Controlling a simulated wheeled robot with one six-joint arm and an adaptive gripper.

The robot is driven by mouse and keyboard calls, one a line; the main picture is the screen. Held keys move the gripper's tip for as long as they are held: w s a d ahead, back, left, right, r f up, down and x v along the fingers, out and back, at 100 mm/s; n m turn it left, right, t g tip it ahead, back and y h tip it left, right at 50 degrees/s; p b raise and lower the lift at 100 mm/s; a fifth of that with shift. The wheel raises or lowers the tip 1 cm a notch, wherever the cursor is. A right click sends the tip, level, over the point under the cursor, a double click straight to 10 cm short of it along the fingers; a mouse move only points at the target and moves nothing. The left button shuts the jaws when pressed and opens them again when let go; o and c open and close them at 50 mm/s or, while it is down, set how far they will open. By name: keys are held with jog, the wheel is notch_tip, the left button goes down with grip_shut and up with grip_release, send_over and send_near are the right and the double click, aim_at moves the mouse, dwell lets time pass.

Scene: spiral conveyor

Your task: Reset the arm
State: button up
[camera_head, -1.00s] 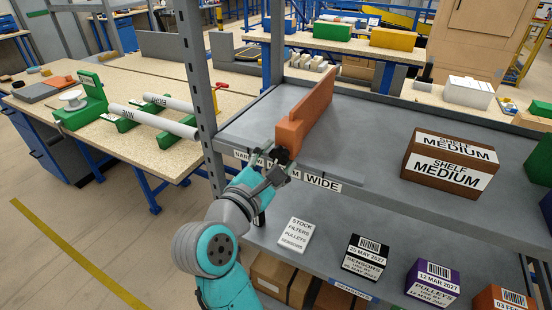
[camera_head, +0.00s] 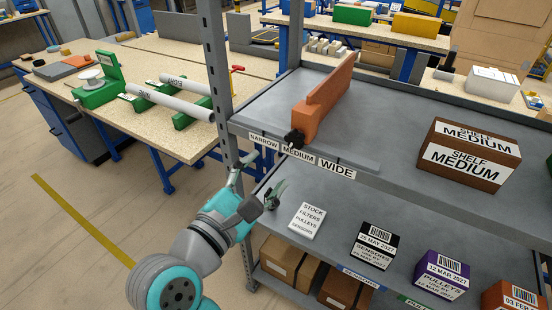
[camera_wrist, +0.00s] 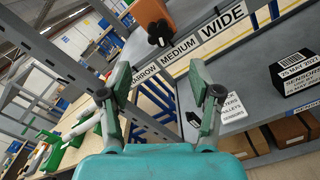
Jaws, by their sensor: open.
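My gripper (camera_head: 264,180) is at the front of the shelf unit, below the label strip and left of the white card. In the wrist view, my gripper (camera_wrist: 160,85) has its two green-padded fingers spread wide with nothing between them. The orange divider (camera_head: 324,97) stands upright on the upper shelf (camera_head: 395,108), apart from my gripper. Its black knob (camera_head: 294,138) sits at the shelf's front edge by the NARROW, MEDIUM, WIDE labels (camera_head: 298,154). The knob also shows ahead of the fingers in the wrist view (camera_wrist: 159,33).
A grey upright post (camera_head: 213,65) stands close to my gripper. The lower shelf holds a white card (camera_head: 307,221), a black box (camera_head: 375,245) and a purple box (camera_head: 441,277). A brown SHELF MEDIUM box (camera_head: 469,155) is on the upper shelf. Open floor (camera_head: 75,185) lies left.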

jog(key=shift+v, duration=0.8)
jog(key=s+d+f+n+t+h, duration=0.2)
jog(key=s+d+f+n+t, duration=0.15)
jog(key=s+d+n, duration=0.4)
jog(key=s+d+f+n+t+h, duration=0.1)
jog(key=s+d+f+n+t, duration=0.25)
jog(key=d+n, duration=0.65)
jog(key=s+f+n+g+y, duration=0.3)
jog(key=s+f+n+y, duration=0.3)
jog(key=s+f+n, duration=0.4)
jog(key=s+f+n+g+y, duration=0.3)
jog(key=s+f+n+y, duration=0.4)
jog(key=s+n, duration=0.6)
notch_tip(320, 180, down, 3)
jog(key=n, duration=1)
jog(key=shift+d+g+y, duration=0.3)
jog(key=shift+g, duration=0.1)
